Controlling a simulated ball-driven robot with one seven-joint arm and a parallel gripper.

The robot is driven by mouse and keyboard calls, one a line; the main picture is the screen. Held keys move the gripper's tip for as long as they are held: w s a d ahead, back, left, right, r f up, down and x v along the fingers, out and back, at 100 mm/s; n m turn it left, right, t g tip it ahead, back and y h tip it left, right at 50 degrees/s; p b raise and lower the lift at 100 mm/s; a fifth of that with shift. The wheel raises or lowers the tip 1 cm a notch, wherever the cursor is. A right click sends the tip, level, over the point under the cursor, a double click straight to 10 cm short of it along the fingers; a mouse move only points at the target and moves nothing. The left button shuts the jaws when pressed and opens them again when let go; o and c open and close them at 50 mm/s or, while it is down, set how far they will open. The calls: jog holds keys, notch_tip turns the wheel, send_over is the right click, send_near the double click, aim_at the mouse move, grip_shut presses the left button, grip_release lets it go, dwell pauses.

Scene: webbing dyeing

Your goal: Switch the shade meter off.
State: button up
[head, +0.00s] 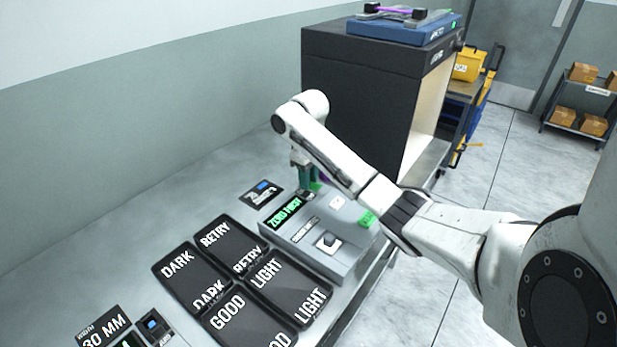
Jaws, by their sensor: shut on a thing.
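The shade meter (345,248) is a grey box on the bench, with a green-lit display (285,214) reading "ZERO FIRST". A dark square control on a white plate (327,242) sits on its top near the front. My gripper (306,180) points down at the meter's back end, its teal fingers close to a small dark part (305,195) there. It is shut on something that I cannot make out. A bit of purple (323,179) shows right beside the fingers, mostly hidden by my arm. I cannot tell whether the fingers touch the meter.
Black trays marked RETRY (225,228), DARK (180,262), LIGHT (285,290) and GOOD (222,325) lie left of the meter. A dark cabinet (350,100) stands behind, with a blue scale (405,30) on top. A small black device (261,194) lies beside the meter.

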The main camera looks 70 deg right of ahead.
grip_shut()
jog(key=shift+s+a+r+t+p, duration=0.15)
jog(key=shift+a+t+p, duration=0.05)
jog(key=shift+t+p, duration=0.55)
jog(key=shift+s+t+h+p, duration=0.2)
jog(key=shift+t+p, duration=0.1)
jog(key=shift+t, duration=0.3)
jog(key=shift+s+t+h+p, duration=0.1)
jog(key=shift+t+h+p, duration=0.15)
jog(key=shift+t, duration=0.3)
jog(key=o, duration=0.6)
grip_release()
